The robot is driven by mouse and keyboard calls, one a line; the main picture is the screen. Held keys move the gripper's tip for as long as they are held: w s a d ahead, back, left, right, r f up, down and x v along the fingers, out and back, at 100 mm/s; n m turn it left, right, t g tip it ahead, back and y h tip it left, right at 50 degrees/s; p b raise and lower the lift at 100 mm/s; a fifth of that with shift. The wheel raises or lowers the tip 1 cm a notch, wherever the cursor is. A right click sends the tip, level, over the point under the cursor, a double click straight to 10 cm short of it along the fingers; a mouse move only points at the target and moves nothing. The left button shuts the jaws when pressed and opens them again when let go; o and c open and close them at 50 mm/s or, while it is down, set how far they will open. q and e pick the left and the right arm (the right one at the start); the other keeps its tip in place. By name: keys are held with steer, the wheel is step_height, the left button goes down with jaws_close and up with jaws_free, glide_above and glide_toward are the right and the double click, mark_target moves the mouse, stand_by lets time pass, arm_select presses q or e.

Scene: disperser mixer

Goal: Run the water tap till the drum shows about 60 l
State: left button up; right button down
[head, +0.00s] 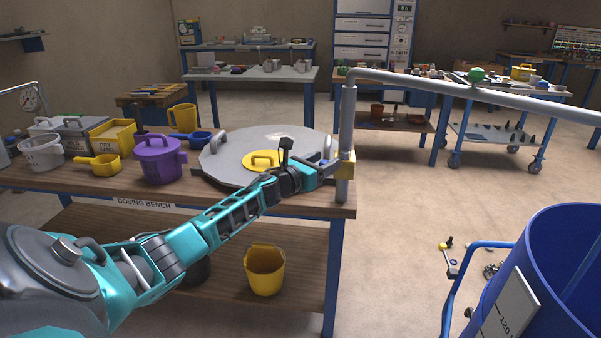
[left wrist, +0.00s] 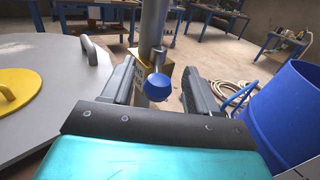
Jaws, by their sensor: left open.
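The water tap is a grey standpipe (head: 346,125) at the dosing bench's right end, with a long spout (head: 450,88) running right. It carries a yellow valve block (head: 347,164). A round blue knob (left wrist: 158,87) shows in front of this block in the left wrist view. My left gripper (head: 328,172) is open, its fingers on either side of the knob in the wrist view; I cannot tell whether they touch it. The blue drum (head: 572,250) stands at the lower right, with a white scale plate (head: 508,305) reading 120; its water level is hidden.
The dosing bench (head: 95,188) holds a large grey lid (head: 225,150) with a yellow lid on it, a purple pot (head: 158,160), a yellow jug (head: 183,118) and tubs. A blue rail (head: 449,295) stands beside the drum. Floor between bench and drum is mostly clear.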

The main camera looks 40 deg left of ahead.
arm_select(q)
steer(key=s, duration=1)
steer(key=shift+a, duration=0.1)
stand_by(6.9)
